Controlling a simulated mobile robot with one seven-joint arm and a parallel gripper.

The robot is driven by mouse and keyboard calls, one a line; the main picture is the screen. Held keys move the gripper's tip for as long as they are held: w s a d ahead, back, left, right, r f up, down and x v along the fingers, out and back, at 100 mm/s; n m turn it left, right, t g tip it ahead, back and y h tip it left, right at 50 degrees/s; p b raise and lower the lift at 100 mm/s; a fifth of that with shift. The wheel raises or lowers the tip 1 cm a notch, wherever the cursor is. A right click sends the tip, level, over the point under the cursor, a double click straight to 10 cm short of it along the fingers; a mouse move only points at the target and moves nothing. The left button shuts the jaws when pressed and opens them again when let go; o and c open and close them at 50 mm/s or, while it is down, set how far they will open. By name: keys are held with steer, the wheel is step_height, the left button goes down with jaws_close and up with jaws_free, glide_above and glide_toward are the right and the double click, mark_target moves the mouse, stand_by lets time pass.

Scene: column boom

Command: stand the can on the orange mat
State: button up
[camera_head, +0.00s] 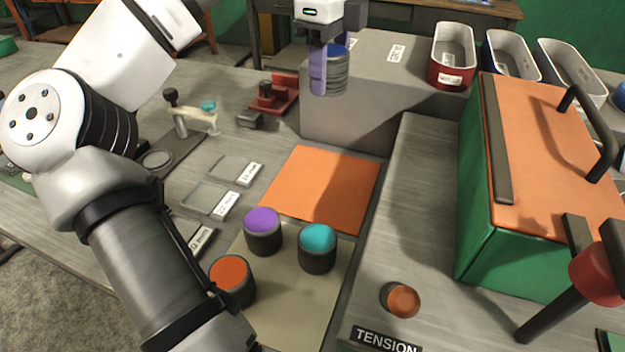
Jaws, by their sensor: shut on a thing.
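A dark ribbed can with a blue top (338,74) is held upright in my gripper (333,66) at the top of the head view. A purple finger covers the can's left side; the far finger is mostly hidden. The can appears in front of the grey block's left end, and I cannot tell its exact height or whether it touches the block. The flat orange mat (320,188) lies bare on the bench, nearer and below the can in the picture.
Dark cans with purple (262,231), teal (317,248) and orange (232,280) tops stand on or beside a beige mat (290,318) in front. The grey block (365,120) rises behind the orange mat. A red clamp-like fixture (275,95) stands left. A green box (478,190) stands right.

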mark_target(325, 183)
step_height(325, 183, down, 20)
steer(key=shift+r+b, duration=0.1)
steer(key=shift+b, duration=1.15)
steer(key=shift+f, duration=0.2)
steer(key=o, duration=1.2)
step_height(325, 183, up, 12)
steer(key=shift+a+r+p, duration=0.1)
steer(key=shift+r+p, duration=0.05)
steer(key=shift+p, duration=0.2)
steer(key=shift+s, duration=0.1)
